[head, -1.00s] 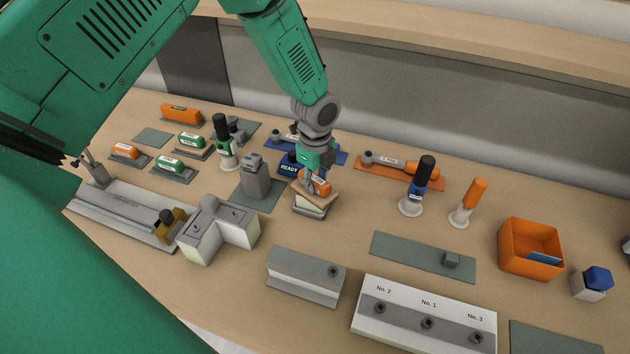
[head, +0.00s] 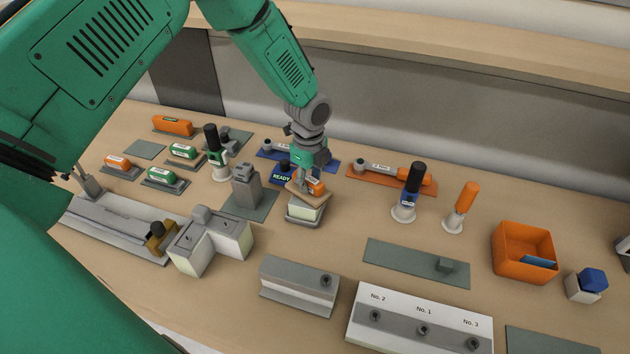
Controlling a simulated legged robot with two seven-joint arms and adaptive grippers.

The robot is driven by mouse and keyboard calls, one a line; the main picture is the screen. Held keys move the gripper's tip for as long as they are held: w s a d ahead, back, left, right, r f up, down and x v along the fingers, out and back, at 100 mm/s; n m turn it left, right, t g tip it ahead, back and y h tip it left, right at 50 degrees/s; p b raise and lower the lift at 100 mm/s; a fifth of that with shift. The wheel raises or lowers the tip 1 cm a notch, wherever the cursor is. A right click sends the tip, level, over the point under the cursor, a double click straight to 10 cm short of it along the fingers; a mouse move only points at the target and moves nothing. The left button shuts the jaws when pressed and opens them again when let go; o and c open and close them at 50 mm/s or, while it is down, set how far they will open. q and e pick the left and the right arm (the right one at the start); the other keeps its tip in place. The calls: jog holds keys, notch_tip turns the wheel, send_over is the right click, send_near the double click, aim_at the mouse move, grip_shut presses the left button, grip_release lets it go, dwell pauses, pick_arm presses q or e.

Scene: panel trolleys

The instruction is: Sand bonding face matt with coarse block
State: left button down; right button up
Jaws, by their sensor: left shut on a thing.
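My left gripper (head: 308,180) comes down from above at the middle of the bench. It is shut on an orange block (head: 316,187) with a pale label and a tan base (head: 304,193). The tan base lies over the top of a small workpiece with a pale greenish face (head: 303,212) on a grey foot. The base hides most of that top face, and I cannot tell whether they touch all along. My right gripper is not in view.
Green-topped blocks (head: 166,177) and another orange block (head: 118,163) lie on mats at the left. A grey post (head: 245,188) stands close left of the workpiece. Black-capped and orange-handled tools, an orange bin (head: 524,237) and a numbered rack (head: 420,320) stand to the right and front.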

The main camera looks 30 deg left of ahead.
pick_arm(q)
jog(key=shift+d+r, duration=0.3)
jog(key=shift+d, duration=0.1)
notch_tip(320, 180, up, 2)
jog(key=shift+d+r+p, duration=0.1)
jog(key=shift+p, duration=0.8)
jog(key=shift+a+r, duration=0.2)
jog(key=shift+r, duration=0.35)
jog(key=shift+a+r, duration=0.2)
jog(key=shift+r, duration=0.35)
jog(key=shift+d+r, duration=0.1)
jog(key=shift+d, duration=0.2)
